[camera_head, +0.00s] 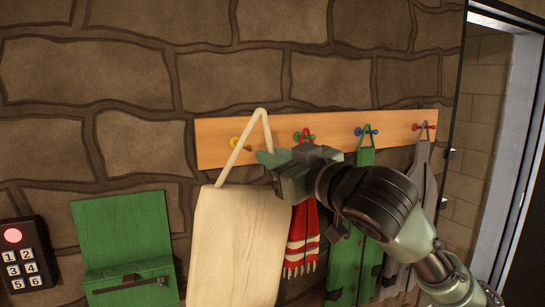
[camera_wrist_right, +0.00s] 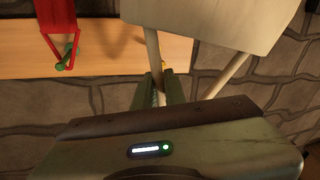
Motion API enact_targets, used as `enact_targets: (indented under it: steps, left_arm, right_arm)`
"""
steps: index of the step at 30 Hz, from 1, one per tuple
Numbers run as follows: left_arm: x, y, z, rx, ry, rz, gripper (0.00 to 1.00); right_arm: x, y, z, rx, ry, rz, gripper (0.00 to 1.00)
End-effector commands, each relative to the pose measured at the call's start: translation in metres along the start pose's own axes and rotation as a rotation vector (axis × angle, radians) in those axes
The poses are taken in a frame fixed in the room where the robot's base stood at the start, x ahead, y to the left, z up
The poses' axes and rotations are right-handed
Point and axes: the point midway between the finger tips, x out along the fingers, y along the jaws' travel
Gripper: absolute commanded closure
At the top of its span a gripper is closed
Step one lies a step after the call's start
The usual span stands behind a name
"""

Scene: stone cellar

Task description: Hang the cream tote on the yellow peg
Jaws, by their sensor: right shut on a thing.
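The cream tote (camera_head: 236,250) hangs upright in front of the wall, its strap standing up in a narrow pointed loop. My right gripper (camera_head: 272,162) is shut on the right side of that strap, below its top. The wrist view shows the tote (camera_wrist_right: 205,22) with one strap side running between my right gripper's fingers (camera_wrist_right: 165,88). The yellow peg (camera_head: 235,142) is at the rail's left end. The strap's left side partly covers it in the head view, and the loop's top is above it. I cannot tell the depth between strap and peg. My left gripper is not in view.
The wooden rail (camera_head: 215,152) also carries a red scarf (camera_head: 304,225) on the green peg (camera_head: 309,137), a green garment (camera_head: 365,170) on the blue peg and a grey one (camera_head: 422,165) on the red peg. A green wall box (camera_head: 122,235) and keypad (camera_head: 25,262) are left.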

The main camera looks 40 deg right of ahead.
Motion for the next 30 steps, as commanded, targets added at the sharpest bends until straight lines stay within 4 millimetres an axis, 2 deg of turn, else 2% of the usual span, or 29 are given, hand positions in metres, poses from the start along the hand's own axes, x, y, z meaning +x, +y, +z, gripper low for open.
enact_targets:
  steps: [8,30]
  left_arm:
    - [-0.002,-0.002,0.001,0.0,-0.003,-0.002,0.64]
    - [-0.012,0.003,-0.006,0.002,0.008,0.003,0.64]
  right_arm:
    - [0.005,0.002,0.0,0.005,0.001,0.001,1.0]
    - [0.053,0.009,0.014,0.005,0.001,0.001,1.0]
